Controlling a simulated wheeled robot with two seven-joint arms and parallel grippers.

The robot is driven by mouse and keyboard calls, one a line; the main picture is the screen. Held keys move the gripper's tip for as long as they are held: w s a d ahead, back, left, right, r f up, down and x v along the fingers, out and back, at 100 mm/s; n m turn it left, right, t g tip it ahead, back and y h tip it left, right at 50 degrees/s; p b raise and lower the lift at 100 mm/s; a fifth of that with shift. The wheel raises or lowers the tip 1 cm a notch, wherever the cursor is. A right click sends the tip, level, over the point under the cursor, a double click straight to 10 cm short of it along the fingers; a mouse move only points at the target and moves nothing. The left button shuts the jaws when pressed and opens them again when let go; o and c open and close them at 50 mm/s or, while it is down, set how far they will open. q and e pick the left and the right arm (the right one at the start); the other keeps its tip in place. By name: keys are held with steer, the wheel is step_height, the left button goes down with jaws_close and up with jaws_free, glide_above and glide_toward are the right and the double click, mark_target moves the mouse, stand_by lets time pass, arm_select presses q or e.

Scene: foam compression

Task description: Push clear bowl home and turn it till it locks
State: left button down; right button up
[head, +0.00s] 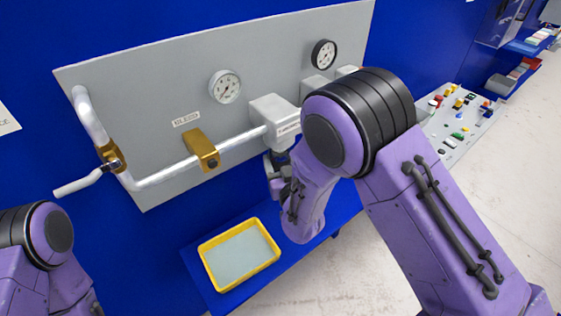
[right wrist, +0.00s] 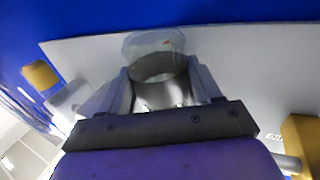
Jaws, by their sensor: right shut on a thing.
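The clear bowl (right wrist: 153,45) stands between the fingers of my right gripper (right wrist: 158,90) in the right wrist view. Both fingers close on its sides. Its see-through wall and a darker round rim show, with a shiny grey part below the rim. In the head view my right gripper (head: 274,166) is just beneath the grey filter head (head: 272,110) on the pipe. My own arm covers much of this spot there, and I cannot tell whether the bowl is seated in the head. My left gripper is out of view; only part of my left arm shows.
A grey panel (head: 150,100) on the blue wall carries two gauges (head: 225,87), a silver pipe (head: 240,143) and a gold clamp (head: 201,148). A lever handle (head: 78,184) sticks out at left. A yellow tray (head: 211,274) lies on the blue shelf below.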

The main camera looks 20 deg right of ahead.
steer(key=shift+r, duration=0.45)
stand_by(0.3)
